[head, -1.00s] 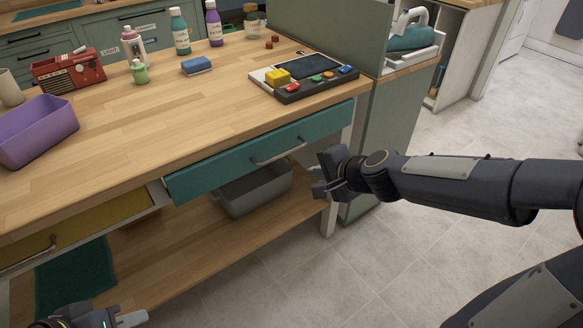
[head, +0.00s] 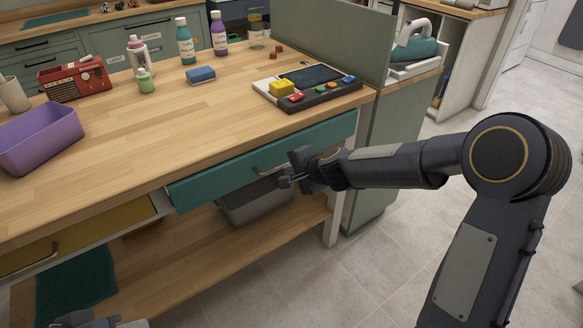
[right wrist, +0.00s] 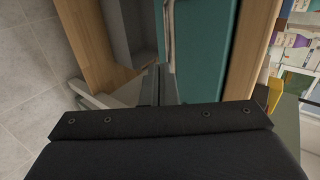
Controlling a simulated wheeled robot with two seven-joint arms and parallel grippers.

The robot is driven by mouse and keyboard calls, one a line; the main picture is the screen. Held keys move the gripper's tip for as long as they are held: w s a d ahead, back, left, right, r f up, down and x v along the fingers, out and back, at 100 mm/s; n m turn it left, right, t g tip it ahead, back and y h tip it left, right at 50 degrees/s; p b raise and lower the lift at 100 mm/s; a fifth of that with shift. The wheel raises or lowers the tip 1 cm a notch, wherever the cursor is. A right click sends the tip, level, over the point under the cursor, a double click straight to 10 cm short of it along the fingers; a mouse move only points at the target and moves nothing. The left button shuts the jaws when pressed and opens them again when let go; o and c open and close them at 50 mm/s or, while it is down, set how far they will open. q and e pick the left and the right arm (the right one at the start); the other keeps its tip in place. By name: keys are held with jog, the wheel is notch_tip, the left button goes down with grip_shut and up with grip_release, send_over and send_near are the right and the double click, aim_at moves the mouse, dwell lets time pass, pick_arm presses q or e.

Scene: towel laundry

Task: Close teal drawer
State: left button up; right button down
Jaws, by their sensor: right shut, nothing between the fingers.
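The teal drawer (head: 215,182) is under the right part of the wooden table, and its front stands out a little from the table's frame at the left end. Its metal handle (head: 260,170) is partly hidden by my right gripper (head: 284,179). That gripper is shut and empty, close in front of the drawer front by the handle's right end; I cannot tell whether it touches. In the right wrist view the teal front (right wrist: 208,50) and handle (right wrist: 169,25) are just beyond the fingertips (right wrist: 158,75). My left gripper (head: 105,322) is mostly cut off at the bottom left.
A yellow drawer (head: 100,225) is to the left. A grey bin (head: 255,205) stands on the lower shelf (head: 190,255) beneath the teal drawer. A table leg (head: 333,222) is to the right. A control panel (head: 325,95) and purple bin (head: 45,140) sit on top. The floor in front is clear.

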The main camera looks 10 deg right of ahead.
aim_at(276, 160)
jog(key=w+p, duration=0.1)
jog(key=w+a, duration=0.1)
jog(key=w, duration=0.1)
jog(key=w+p, duration=0.1)
jog(key=shift+w+a+r+p, duration=0.15)
jog(key=shift+a+p, duration=0.2)
